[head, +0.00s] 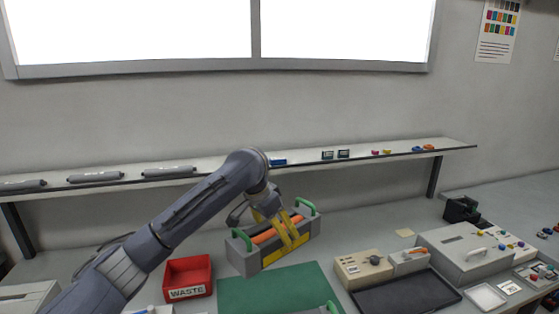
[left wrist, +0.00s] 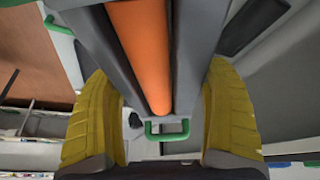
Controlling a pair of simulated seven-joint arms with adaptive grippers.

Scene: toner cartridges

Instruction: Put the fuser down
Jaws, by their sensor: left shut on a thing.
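The fuser (head: 244,259) is a grey box with an orange roller along its top and a green handle at each end. In the head view it is behind the green mat (head: 265,290); I cannot tell whether it touches the bench. My left gripper (head: 287,245) reaches over it, with its yellow fingers shut across the body. In the left wrist view the fuser (left wrist: 143,50) lies between the two yellow fingers of the gripper (left wrist: 161,72), one on each long side. Its underside is hidden. My right gripper is not in view.
A red WASTE bin (head: 188,277) stands left of the mat. A beige box (head: 362,270) and a black tray (head: 408,293) are at the right. A grey part with a green handle (head: 331,306) shows at the bottom edge. A wall shelf (head: 300,161) runs behind.

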